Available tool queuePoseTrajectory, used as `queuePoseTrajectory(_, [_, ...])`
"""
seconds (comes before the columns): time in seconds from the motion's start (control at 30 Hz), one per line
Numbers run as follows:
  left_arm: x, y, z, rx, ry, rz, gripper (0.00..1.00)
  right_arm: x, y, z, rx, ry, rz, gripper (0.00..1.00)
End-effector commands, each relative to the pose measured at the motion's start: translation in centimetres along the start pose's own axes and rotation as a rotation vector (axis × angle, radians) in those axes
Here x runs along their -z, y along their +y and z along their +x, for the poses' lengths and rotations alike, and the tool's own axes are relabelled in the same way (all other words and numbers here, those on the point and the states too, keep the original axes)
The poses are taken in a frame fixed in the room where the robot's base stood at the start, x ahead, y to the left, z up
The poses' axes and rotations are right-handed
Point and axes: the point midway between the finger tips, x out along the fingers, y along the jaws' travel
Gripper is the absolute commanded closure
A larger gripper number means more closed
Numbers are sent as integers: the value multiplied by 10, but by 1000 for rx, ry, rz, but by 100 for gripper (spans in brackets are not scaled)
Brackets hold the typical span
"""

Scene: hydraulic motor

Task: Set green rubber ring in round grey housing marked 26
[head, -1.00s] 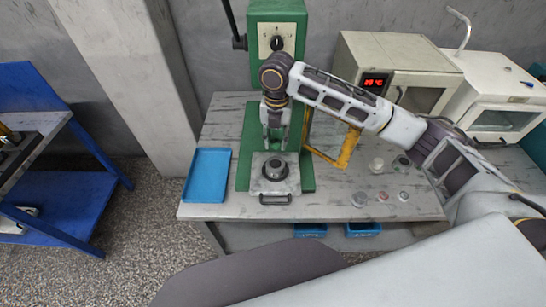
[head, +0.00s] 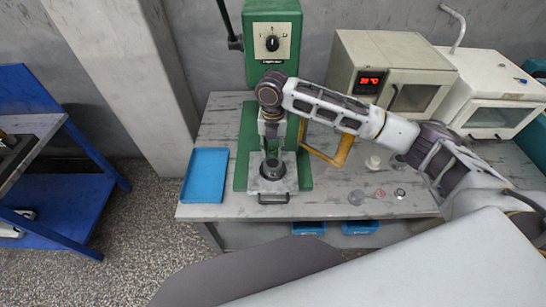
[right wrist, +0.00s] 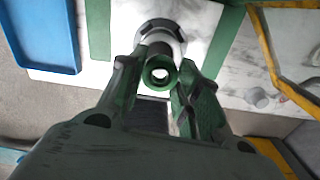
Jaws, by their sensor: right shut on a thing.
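The green rubber ring (right wrist: 160,75) shows in the right wrist view between the tips of my right gripper (right wrist: 158,80), which is shut on it. A round grey housing (right wrist: 155,32) with a dark cylindrical middle lies just beyond the ring. In the head view the housing (head: 266,170) sits on a light metal plate (head: 273,185) under the green press. My right gripper (head: 271,150) points down, close over the housing. I cannot tell whether the ring touches it. The 26 mark is not readable. My left gripper is not in view.
The green press (head: 273,40) stands behind the plate. A blue tray (head: 205,176) lies left. A yellow frame (head: 328,157) stands right of the press.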

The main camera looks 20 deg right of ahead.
Motion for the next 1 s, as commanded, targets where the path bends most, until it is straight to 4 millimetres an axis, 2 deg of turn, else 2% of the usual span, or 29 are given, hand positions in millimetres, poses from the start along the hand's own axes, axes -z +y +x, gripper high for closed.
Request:
queuePoseTrajectory(0.47, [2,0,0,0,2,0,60,0,0,7,0,0,1,85])
queuePoseTrajectory(0.8, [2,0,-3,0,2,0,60,0,0,44,1,1,2,85])
queuePoseTrajectory(1.0, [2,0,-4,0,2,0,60,0,0,54,0,0,1,85])
